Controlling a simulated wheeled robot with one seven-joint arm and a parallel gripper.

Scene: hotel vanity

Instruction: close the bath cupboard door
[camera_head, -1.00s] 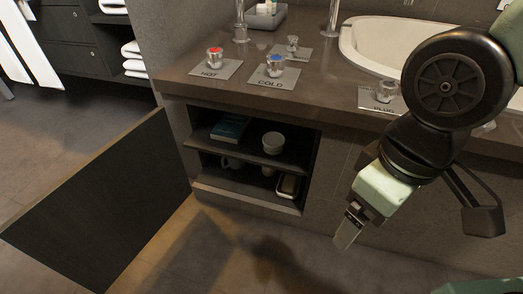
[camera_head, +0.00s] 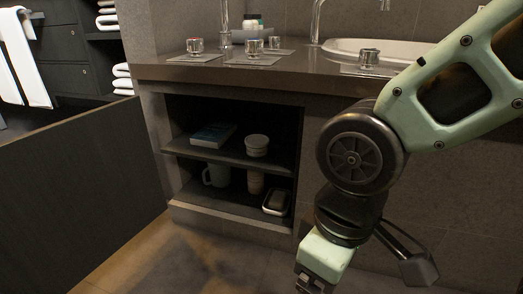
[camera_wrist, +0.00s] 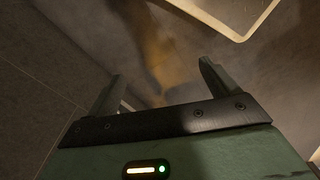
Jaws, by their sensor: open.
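The bath cupboard door (camera_head: 80,195) is a dark panel standing wide open to the left of the cupboard, hinged at the cupboard's left side. The bath cupboard (camera_head: 232,165) is open under the counter, with two levels inside. My gripper (camera_head: 312,288) hangs at the bottom of the head view, right of the cupboard opening and well apart from the door; its fingertips are cut off there. In the wrist view my gripper (camera_wrist: 162,85) shows two spread fingers with nothing between them, above the floor.
The upper shelf (camera_head: 190,150) holds a blue book (camera_head: 213,134) and a white cup (camera_head: 257,145). Below are a mug (camera_head: 216,175) and a soap dish (camera_head: 276,203). The counter (camera_head: 240,75) with taps overhangs the cupboard. Floor (camera_head: 190,262) before the opening is clear.

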